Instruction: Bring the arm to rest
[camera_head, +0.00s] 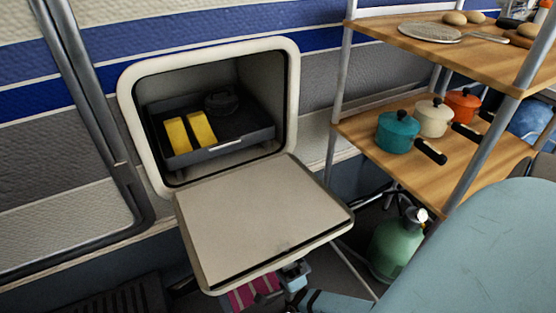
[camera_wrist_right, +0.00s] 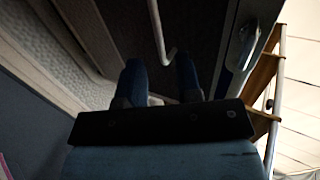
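My right gripper (camera_wrist_right: 160,80) shows in the right wrist view with two dark blue fingers apart and nothing held between them. In the head view my right arm comes in from the lower right. Its gripper end (camera_head: 294,274) is small and partly hidden at the front edge of the lowered hatch door (camera_head: 255,215). I cannot tell whether it touches the door. My left gripper is in neither view.
The open wall compartment (camera_head: 290,100) holds a dark tray (camera_head: 222,148) with two yellow blocks (camera_head: 188,132) and a dark lidded item (camera_head: 220,101). A wooden shelf (camera_head: 375,165) with teal, cream and orange pots stands right. A green gas bottle (camera_head: 395,245) stands below.

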